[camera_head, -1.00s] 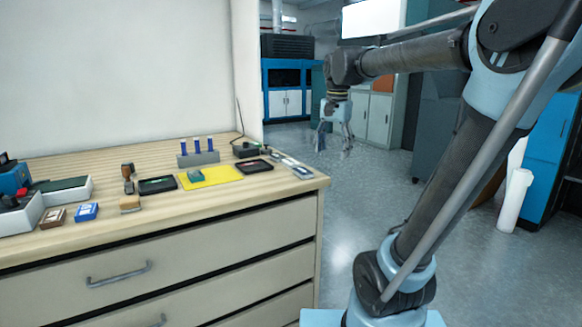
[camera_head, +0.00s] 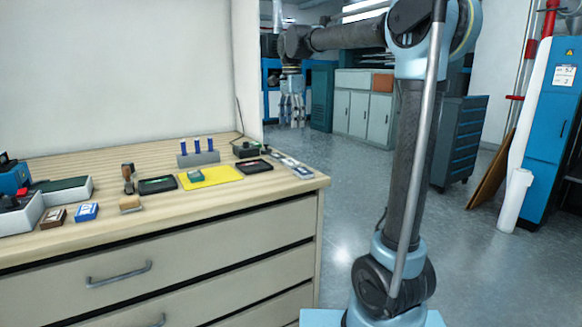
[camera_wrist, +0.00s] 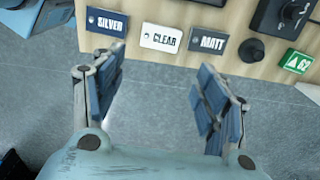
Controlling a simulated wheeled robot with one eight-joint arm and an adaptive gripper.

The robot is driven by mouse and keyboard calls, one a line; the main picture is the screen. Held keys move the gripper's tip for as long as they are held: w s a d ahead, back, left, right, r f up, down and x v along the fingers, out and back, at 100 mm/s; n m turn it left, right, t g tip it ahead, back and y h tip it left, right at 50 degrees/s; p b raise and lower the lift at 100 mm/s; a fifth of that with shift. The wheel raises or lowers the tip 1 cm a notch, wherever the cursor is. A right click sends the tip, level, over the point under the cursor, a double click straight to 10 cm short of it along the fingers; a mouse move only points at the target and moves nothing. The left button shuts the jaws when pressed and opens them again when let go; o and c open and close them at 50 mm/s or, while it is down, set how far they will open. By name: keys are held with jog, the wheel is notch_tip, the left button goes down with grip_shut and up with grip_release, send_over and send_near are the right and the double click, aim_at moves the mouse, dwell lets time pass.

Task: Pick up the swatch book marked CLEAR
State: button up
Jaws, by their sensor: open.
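The swatch book marked CLEAR (camera_wrist: 161,38) is a small white rectangle lying near the table edge in the wrist view. A dark book marked SILVER (camera_wrist: 105,22) lies to its left and a dark book marked MATT (camera_wrist: 208,42) to its right. In the head view small flat pieces (camera_head: 290,167) lie at the table's right end, too small to read. My gripper (camera_wrist: 160,78) is open and empty, its fingers spread below the CLEAR book in the picture and apart from it. In the head view my gripper (camera_head: 291,112) hangs beyond the table's right end.
In the wrist view, a dark round knob (camera_wrist: 251,50), a green tag (camera_wrist: 298,62) and a black device (camera_wrist: 284,18) are right of the books. The table (camera_head: 262,190) also bears a yellow mat (camera_head: 222,177) and a grey block with blue sticks (camera_head: 198,157). Open floor lies right.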

aim_at(291, 162)
notch_tip(291, 162, down, 15)
jog(key=shift+a+r, duration=0.15)
jog(key=c, duration=0.7)
